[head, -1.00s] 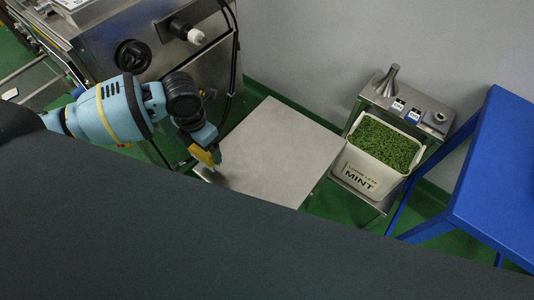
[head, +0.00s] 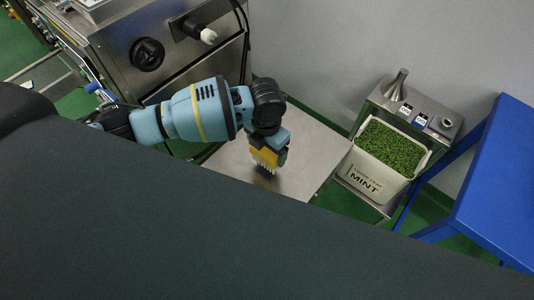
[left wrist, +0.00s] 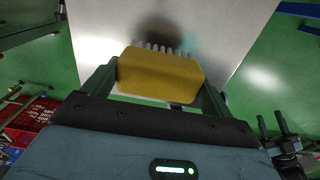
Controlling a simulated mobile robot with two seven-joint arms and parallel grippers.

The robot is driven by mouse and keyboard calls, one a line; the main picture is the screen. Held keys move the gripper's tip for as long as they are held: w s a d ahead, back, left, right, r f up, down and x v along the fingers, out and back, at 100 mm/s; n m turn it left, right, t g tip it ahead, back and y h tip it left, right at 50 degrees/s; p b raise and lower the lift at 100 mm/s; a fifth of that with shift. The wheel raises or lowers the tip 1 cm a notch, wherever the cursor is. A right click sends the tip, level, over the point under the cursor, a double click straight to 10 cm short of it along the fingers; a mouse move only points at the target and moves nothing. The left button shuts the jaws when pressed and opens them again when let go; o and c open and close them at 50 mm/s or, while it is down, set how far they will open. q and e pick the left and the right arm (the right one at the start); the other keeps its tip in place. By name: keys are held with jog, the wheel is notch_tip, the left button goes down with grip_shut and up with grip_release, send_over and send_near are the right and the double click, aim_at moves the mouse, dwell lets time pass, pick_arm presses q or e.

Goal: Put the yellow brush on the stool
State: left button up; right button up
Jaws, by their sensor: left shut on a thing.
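The yellow brush (head: 266,158) is in my left gripper (head: 268,156), bristles pointing down. In the left wrist view the brush (left wrist: 160,75) sits between the two fingers of the left gripper (left wrist: 160,82), which are shut on it. Its pale bristles show beyond its block. The stool (head: 305,150) has a flat grey metal top. The brush is over this top, with a dark shadow or reflection under the bristles; I cannot tell whether they touch. The stool top also fills the upper middle of the left wrist view (left wrist: 215,25). My right gripper is not in view.
A white bin of green leaves marked MINT (head: 372,178) stands on a small metal stand (head: 440,140) right of the stool. A blue table (head: 495,195) is farther right. A steel machine with knobs (head: 140,85) stands at the upper left. A grey wall is behind.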

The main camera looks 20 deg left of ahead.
aim_at(267, 154)
pick_arm(q)
notch_tip(267, 154, down, 3)
jog(key=shift+d+f, duration=0.1)
jog(key=shift+f, duration=0.15)
jog(key=shift+f, duration=0.15)
jog(key=o, duration=0.7)
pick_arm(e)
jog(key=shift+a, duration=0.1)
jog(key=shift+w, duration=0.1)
pick_arm(q)
jog(key=shift+r, duration=0.4)
notch_tip(267, 154, up, 12)
jog(key=shift+f+p, duration=0.25)
jog(key=shift+p, duration=0.25)
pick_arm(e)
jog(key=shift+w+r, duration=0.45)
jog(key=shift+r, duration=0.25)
